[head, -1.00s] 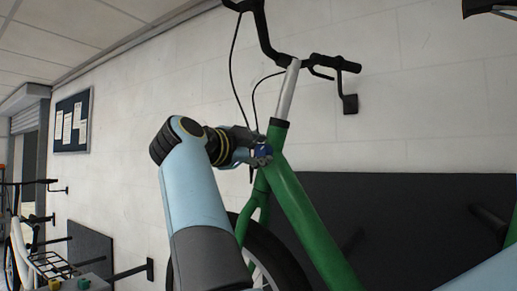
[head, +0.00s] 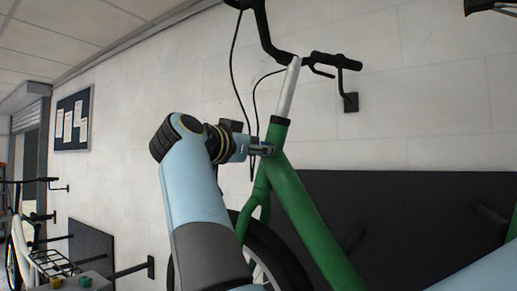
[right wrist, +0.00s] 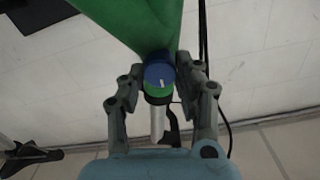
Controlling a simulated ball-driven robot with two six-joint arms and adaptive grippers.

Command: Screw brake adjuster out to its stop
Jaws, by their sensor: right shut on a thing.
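In the head view my right gripper (head: 262,149) reaches the green frame (head: 300,212) just below the silver stem (head: 288,90). It covers most of the adjuster there. My left gripper is not in view.
Black cables (head: 234,75) hang from the handlebar (head: 268,40) close to my right gripper. A dark panel (head: 410,215) stands behind the frame. A white bike (head: 20,245) with a rack is at the far left. The pale wall behind is mostly bare.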

